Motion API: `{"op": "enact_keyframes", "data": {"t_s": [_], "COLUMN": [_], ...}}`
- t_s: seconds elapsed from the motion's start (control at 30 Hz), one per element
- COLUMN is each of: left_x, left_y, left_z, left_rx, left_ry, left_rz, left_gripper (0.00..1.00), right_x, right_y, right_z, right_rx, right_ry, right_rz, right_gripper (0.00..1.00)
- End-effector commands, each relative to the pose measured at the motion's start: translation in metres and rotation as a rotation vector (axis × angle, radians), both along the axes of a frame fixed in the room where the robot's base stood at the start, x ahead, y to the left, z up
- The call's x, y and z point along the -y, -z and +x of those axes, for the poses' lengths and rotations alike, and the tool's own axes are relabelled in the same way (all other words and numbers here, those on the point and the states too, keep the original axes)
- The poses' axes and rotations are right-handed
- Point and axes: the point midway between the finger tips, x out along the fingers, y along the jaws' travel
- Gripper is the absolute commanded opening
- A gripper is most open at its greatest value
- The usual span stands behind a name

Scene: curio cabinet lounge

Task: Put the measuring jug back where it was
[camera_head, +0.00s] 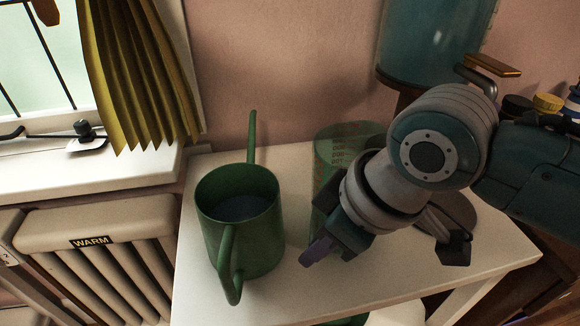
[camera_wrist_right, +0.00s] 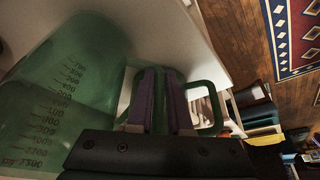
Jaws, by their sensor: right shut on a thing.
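The measuring jug (camera_head: 338,150) is green and see-through, with printed graduations. In the head view it is over the white table, partly hidden behind my right gripper (camera_head: 322,252). In the right wrist view the jug's body (camera_wrist_right: 60,100) fills the left side and its green handle (camera_wrist_right: 216,108) shows at the fingers. My right gripper (camera_wrist_right: 160,102), with purple finger pads, is shut on the jug at the handle. The jug's base is hidden, so I cannot tell whether it touches the table. My left gripper is not in view.
A green watering can (camera_head: 240,225) stands on the white table (camera_head: 300,295), left of the jug. A large blue-green tank (camera_head: 432,45) with a tap (camera_head: 490,68) stands behind at the right. A radiator (camera_head: 100,250) and windowsill (camera_head: 95,175) are at the left.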

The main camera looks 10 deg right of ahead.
Motion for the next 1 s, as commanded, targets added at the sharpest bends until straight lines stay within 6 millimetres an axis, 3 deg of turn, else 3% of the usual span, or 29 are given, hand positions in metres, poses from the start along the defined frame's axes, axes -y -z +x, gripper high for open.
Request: {"op": "enact_keyframes", "data": {"t_s": [0.1, 0.5, 0.53, 0.77, 1.0], "left_x": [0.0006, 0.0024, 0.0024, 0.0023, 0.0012], "left_y": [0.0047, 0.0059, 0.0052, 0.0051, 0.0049], "left_z": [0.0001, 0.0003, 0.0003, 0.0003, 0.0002], "left_rx": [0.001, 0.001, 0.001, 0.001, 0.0], "left_ry": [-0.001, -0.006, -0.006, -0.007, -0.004], "left_rz": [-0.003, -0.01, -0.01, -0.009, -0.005], "left_gripper": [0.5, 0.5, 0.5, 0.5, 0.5], "right_x": [0.0001, -0.0002, 0.0, 0.0001, 0.0002], "right_y": [0.0128, 0.0165, 0.0164, 0.0162, 0.0156], "right_z": [0.0006, 0.0007, -0.0002, -0.0002, -0.0002], "right_rx": [0.003, 0.004, 0.0, 0.0, 0.0], "right_ry": [0.0, -0.001, 0.0, 0.0, 0.0], "right_rz": [0.0, 0.0, 0.0, 0.0, 0.0], "right_gripper": [0.0, 0.0, 0.2, 0.46, 0.47]}}
